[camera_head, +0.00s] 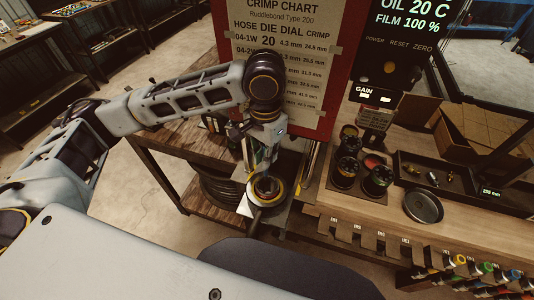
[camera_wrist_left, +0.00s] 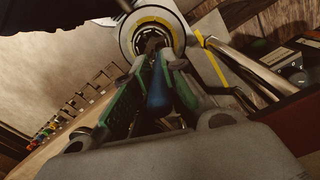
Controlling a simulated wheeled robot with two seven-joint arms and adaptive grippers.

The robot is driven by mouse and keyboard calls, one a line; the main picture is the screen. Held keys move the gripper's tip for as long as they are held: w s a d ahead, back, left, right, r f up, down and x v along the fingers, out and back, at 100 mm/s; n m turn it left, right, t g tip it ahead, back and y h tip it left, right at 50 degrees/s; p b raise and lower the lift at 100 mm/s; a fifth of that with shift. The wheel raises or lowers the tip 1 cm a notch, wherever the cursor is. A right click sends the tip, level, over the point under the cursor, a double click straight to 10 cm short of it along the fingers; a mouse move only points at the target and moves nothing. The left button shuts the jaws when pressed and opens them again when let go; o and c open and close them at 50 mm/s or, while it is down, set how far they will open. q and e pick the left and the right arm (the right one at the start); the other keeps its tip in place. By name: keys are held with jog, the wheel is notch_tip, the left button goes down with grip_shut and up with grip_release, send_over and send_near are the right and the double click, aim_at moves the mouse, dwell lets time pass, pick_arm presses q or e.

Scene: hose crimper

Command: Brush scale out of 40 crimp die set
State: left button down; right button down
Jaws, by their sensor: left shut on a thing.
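My left gripper (camera_head: 258,160) points down over the round crimper head (camera_head: 268,188), which has a yellow-marked ring and a dark opening. In the left wrist view, the green-padded fingers (camera_wrist_left: 161,62) are shut on a blue-handled brush (camera_wrist_left: 158,97). Its far end points at the opening of the ring (camera_wrist_left: 125,38); the bristles are not clear, and I cannot tell how deep it sits. Several dark die sets with coloured rings, one of them green (camera_head: 377,180), stand on a dark mat on the bench. I cannot read which is the 40 set. My right gripper is not in view.
A red-framed crimp chart (camera_head: 325,60) stands behind the gripper. A bright metal rod (camera_wrist_left: 245,66) runs beside the crimper head. On the wooden bench (camera_head: 350,212) are a round metal dish (camera_head: 422,206), a black tray (camera_head: 437,172) with small fittings and a cardboard box (camera_head: 478,125).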

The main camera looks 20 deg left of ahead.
pick_arm(q)
jog(key=shift+s+a, duration=0.35)
dwell(0.4)
jog(key=shift+s, duration=0.6)
dwell(0.6)
jog(key=shift+s+d, duration=0.45)
dwell(0.7)
jog(key=shift+d, duration=0.6)
dwell(0.5)
jog(key=shift+w+a, duration=0.1)
jog(key=shift+w, duration=0.05)
dwell(0.3)
jog(key=shift+w+a, duration=0.2)
jog(key=shift+w, duration=0.4)
